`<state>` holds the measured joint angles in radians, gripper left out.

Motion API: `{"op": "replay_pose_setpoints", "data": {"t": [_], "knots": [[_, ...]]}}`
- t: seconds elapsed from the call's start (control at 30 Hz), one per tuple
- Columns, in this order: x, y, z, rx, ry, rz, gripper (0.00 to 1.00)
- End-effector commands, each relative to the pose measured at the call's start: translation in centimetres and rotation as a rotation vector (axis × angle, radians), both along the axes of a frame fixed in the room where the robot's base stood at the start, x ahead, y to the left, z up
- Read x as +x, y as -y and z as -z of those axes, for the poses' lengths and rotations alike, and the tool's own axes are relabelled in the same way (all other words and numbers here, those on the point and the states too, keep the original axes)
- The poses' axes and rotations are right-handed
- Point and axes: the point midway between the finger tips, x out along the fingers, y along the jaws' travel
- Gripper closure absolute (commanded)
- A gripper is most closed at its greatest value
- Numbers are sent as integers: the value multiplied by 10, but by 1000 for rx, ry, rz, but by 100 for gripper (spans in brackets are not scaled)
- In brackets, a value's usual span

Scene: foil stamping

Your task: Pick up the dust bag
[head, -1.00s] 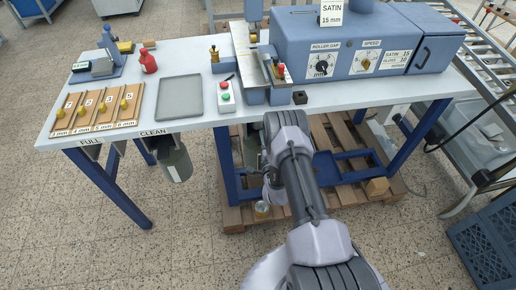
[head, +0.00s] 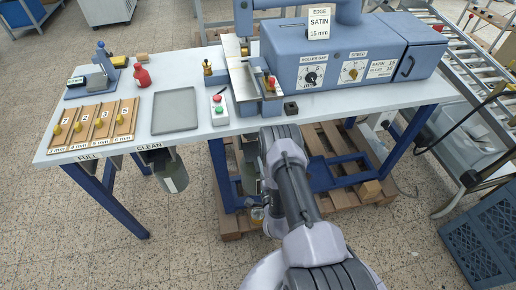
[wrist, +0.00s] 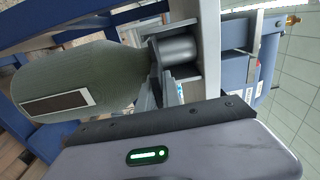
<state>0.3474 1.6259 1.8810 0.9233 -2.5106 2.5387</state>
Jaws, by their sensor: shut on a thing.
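The dust bag (wrist: 75,80), a grey-green bag with a dark, white-edged label, fills the left of the wrist view. Its narrow neck meets a short metal pipe end (wrist: 178,50) under the machine. My gripper (wrist: 160,75) is shut on the bag's neck, right beside that pipe. I cannot tell whether the neck is still on the pipe. In the head view my arm mostly hides the gripper and this bag below the table's front edge. A similar grey-green bag (head: 173,172) with a pale label hangs under the table edge near the CLEAN label (head: 150,147).
The blue machine (head: 340,55) stands on the table (head: 190,62). A FULL label (head: 88,157) is on the front edge, left of CLEAN. A wooden pallet (head: 231,226) and blue table legs (head: 118,205) are below. A blue crate (head: 492,240) stands at right.

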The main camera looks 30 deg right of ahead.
Motion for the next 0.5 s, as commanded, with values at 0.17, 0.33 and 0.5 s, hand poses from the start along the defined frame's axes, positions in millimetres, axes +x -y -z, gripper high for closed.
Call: {"op": "replay_pose_setpoints", "data": {"t": [0.17,0.33,0.5], "knots": [[-39,-11,-11,0,-1,2,100],[-60,-17,-10,1,0,1,100],[-72,-21,-8,1,1,0,100]]}}
